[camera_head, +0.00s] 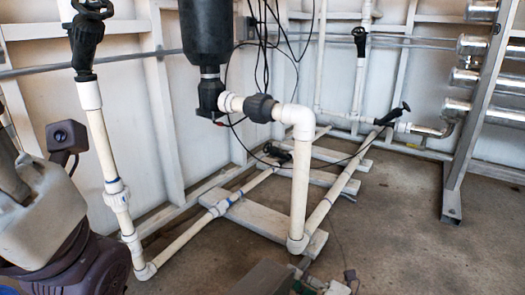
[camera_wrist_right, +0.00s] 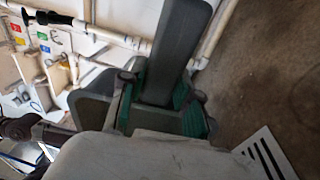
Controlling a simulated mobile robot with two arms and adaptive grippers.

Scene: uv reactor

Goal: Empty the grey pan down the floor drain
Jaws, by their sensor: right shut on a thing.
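The grey pan (camera_head: 262,279) shows only as a grey corner at the bottom edge of the head view. In the right wrist view, a long grey part (camera_wrist_right: 182,45), which looks like the pan, rises from between the green-padded fingers. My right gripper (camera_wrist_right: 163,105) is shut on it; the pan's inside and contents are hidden. The floor drain (camera_wrist_right: 267,152) is a pale plate with dark slots on the floor, at the lower right of the right wrist view. My left arm is at the left edge of the head view; its fingertips cannot be made out.
White pipes (camera_head: 299,185) with valves run along the wall and low over the floor on pale planks (camera_head: 255,218). A black vessel (camera_head: 206,30) hangs above them. A metal frame (camera_head: 470,110) with shiny tubes stands at the right. The floor (camera_head: 400,235) in front is clear.

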